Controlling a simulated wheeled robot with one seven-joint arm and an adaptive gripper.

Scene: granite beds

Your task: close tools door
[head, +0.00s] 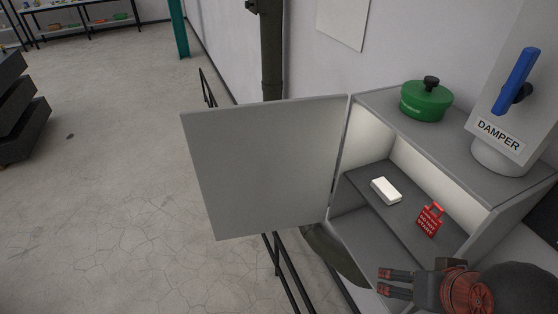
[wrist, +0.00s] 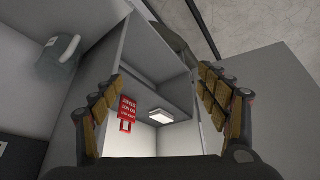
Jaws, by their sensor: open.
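The tools door (head: 265,165) is a flat grey panel, swung wide open to the left of the grey cabinet (head: 378,99) and hinged on its left front edge. In the wrist view the door (wrist: 265,100) is the pale panel at the right, partly hidden by a finger. My gripper (head: 382,283) is at the lower right of the head view, in front of the cabinet opening and apart from the door. In the wrist view its two padded fingers (wrist: 160,98) are spread with nothing between them.
On the inner shelf lie a white box (head: 386,190) and a red tag (head: 430,220). A green pot (head: 426,100) and a panel labelled DAMPER with a blue handle (head: 516,80) stand on top. Dark rails (head: 287,270) run below the door.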

